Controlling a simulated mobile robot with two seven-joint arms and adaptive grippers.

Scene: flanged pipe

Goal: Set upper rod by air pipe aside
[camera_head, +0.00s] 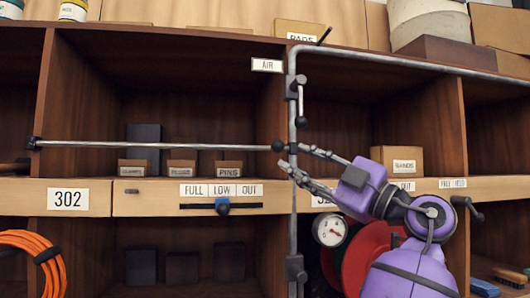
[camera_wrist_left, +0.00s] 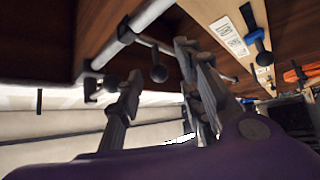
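A thin grey rod (camera_head: 150,145) runs level across the front of the open shelf bay, from a dark mount (camera_head: 33,143) on the left post to a black ball end (camera_head: 278,146) beside the grey air pipe (camera_head: 292,215). My left gripper (camera_head: 294,158) is at the pipe just right of that ball end, its fingers spread and pointing left. In the left wrist view the fingers (camera_wrist_left: 157,72) are apart, with a black ball (camera_wrist_left: 158,73) showing between them in the picture; I cannot tell whether they touch it. My right gripper is not in view.
A valve with a lever (camera_head: 300,95) sits on the pipe below the AIR label (camera_head: 267,65). Small boxes (camera_head: 180,168) stand behind the rod. An orange cable (camera_head: 30,245) hangs lower left.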

